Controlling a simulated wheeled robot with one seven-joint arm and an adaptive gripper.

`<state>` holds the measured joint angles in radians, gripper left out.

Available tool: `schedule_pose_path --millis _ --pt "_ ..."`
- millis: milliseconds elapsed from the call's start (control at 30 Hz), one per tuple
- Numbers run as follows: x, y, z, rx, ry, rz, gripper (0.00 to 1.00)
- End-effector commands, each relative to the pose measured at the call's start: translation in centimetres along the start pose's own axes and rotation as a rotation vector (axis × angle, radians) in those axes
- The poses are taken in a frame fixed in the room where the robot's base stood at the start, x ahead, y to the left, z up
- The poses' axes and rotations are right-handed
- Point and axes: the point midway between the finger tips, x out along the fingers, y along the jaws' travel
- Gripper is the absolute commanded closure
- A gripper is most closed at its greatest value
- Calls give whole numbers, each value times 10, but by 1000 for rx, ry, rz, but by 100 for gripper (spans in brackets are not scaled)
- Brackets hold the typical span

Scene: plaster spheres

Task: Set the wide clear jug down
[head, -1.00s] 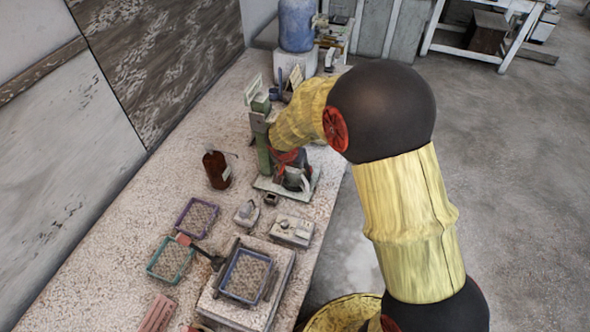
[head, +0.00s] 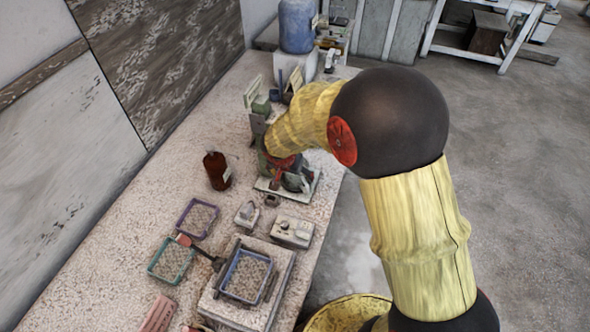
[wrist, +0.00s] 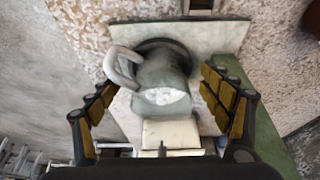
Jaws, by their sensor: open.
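The wide jug (wrist: 160,77), greyish and see-through with a pale loop handle on its left, is between my fingers in the wrist view. Its far end meets a dark round disc on a pale plate (wrist: 215,35), and it appears to stand there. My gripper (wrist: 160,92) is open, with a finger on each side of the jug and visible gaps to both. In the head view my gripper (head: 280,163) is over the plate (head: 264,185) of a green stand, and my arm hides much of the jug.
A brown bottle (head: 217,170) stands left of the stand. Small devices (head: 291,231), a purple basket (head: 197,218) and a teal basket (head: 171,259) lie nearer. A blue water container (head: 296,25) is at the far end. The green upright (wrist: 262,135) is close to my right finger.

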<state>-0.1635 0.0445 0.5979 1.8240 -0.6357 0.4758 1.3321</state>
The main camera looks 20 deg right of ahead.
Motion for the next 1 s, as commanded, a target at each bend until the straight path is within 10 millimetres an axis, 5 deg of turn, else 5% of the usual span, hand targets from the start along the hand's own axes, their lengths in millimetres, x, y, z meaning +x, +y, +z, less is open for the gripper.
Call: schedule_pose_path --millis 400,667,767,1000 --pt "-31 -1 76 -3 1 -2 21" --pt "-49 5 83 -8 5 -6 21" --pt "-82 21 66 -37 14 -17 21" --pt "-202 102 46 -212 24 -85 21"
